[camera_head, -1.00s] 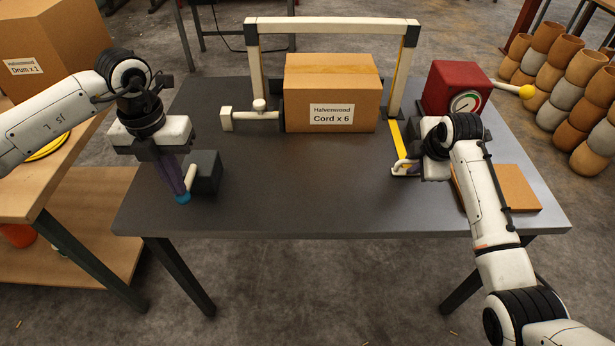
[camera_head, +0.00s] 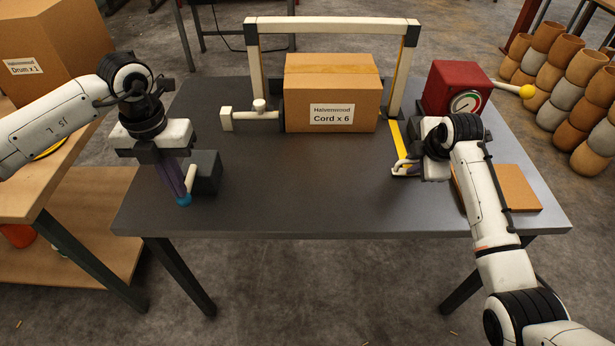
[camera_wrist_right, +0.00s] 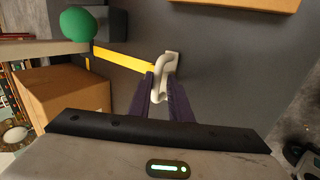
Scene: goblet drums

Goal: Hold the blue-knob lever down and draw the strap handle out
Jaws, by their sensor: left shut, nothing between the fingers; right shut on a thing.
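The lever (camera_head: 191,179) is a pale bar at a dark block (camera_head: 207,170) on the left of the table. Its blue knob (camera_head: 184,201) is at the front end. My left gripper (camera_head: 181,195) is shut and empty, its fingers pointing down at the knob, seemingly touching it. The pale strap handle (camera_head: 401,165) is at the front end of a yellow strap (camera_head: 397,140). My right gripper (camera_head: 408,168) is shut on this handle. In the right wrist view the handle (camera_wrist_right: 163,85) is a pale loop between the fingertips, with the strap (camera_wrist_right: 122,59) leading away.
A carton (camera_head: 331,96) marked Cord x 6 sits under a white frame (camera_head: 330,25), beside a pale clamp bar (camera_head: 252,116). A red gauge box (camera_head: 453,88) with a yellow-knobbed arm (camera_head: 527,91) stands right. A flat brown board (camera_head: 515,190) lies near my right arm. The table's front middle is clear.

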